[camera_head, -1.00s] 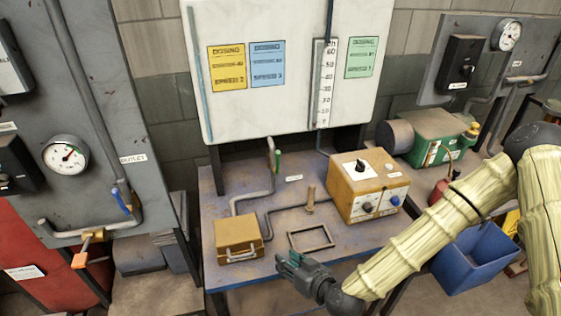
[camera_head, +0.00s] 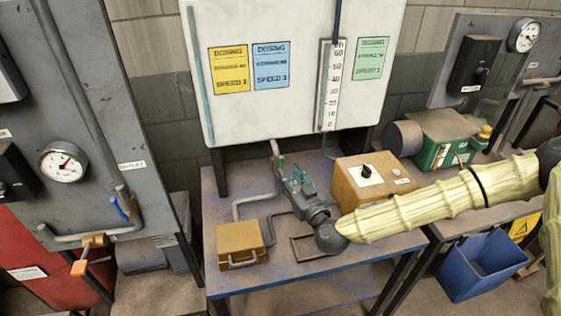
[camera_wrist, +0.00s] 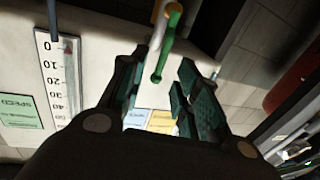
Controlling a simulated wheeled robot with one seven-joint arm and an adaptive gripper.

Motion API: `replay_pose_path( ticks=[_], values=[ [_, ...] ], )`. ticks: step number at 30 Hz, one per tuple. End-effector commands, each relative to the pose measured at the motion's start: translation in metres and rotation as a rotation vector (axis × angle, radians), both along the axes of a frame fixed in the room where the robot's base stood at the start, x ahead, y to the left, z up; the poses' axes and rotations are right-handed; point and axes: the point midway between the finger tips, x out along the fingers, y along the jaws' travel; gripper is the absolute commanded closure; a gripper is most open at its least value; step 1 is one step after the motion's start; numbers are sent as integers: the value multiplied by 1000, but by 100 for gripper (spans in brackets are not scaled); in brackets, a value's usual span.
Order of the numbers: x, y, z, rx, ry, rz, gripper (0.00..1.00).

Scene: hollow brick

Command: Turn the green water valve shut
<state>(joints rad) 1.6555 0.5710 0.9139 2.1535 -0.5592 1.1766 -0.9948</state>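The green valve handle (camera_head: 280,161) is on the thin pipe that rises from the bench below the white board. In the wrist view the green handle (camera_wrist: 171,32) shows as a slim lever, just beyond the fingertips and roughly in line with the gap between them. My gripper (camera_head: 289,171) is close to the handle in the head view and partly covers the pipe there. In the wrist view my gripper (camera_wrist: 163,72) has its two dark green fingers apart, with nothing between them. Whether a finger touches the handle I cannot tell.
The white board (camera_head: 285,110) with coloured labels and a level scale (camera_head: 332,90) stands close behind. An ochre box with a knob (camera_head: 365,185) is right of my gripper. A small ochre case (camera_head: 238,235) sits at the bench's front left. A blue bin (camera_head: 483,268) hangs at right.

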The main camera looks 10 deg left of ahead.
Motion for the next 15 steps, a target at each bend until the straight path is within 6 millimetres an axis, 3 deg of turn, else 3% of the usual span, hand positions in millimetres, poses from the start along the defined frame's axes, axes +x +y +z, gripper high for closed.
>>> replay_pose_path(
  ticks=[6, 15],
  values=[
    [30, 19, 2, 0, 2, 1, 68],
    [52, 36, 0, 0, 1, 5, 68]
  ],
)
